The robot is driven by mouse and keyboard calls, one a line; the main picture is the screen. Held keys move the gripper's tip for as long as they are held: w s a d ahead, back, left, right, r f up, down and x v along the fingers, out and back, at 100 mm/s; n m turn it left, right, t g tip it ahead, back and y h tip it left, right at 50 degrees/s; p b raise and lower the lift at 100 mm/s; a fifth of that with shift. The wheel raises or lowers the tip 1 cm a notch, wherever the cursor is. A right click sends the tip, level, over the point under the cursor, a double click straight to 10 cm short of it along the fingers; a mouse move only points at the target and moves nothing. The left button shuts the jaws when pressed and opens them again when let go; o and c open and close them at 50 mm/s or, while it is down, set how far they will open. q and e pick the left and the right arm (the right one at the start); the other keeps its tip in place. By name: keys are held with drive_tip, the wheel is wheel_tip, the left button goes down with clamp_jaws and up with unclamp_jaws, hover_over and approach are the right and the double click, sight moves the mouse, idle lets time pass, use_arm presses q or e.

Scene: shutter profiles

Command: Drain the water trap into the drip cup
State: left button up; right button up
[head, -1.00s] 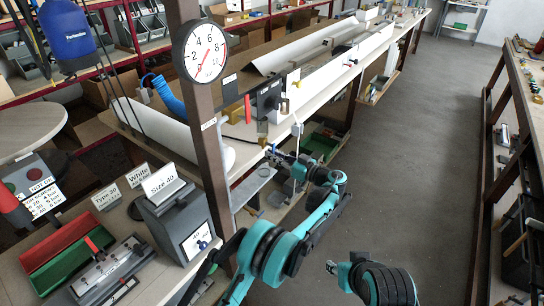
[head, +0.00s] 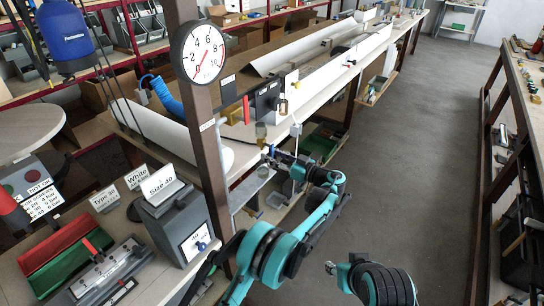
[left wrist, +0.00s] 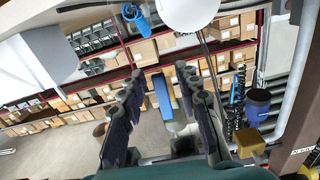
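A small amber bowl (head: 261,130), which looks like the water trap, hangs at the near edge of the long bench, beside the black valve units. My left gripper (head: 270,152) is just below and beside it, with a small blue part at its tip. In the left wrist view my left gripper (left wrist: 163,112) has its fingers apart, and a blue bar (left wrist: 162,94) shows between them; I cannot tell contact. A small pale object (head: 265,171) below the gripper may be the drip cup, but it is unclear. My right gripper (head: 331,268) is low in front, its fingers mostly hidden.
A brown post with a pressure gauge (head: 203,52) stands left of my left arm. A grey box (head: 178,228) marked Size 40, a red tray and a green tray (head: 68,262) lie on the near left bench. The aisle floor (head: 420,150) is clear.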

use_arm(q)
drive_tip(key=shift+d, duration=0.1)
drive_tip(key=v, duration=1.1)
drive_tip(key=shift+s+d, duration=0.25)
drive_tip(key=shift+d, duration=0.05)
idle(0.3)
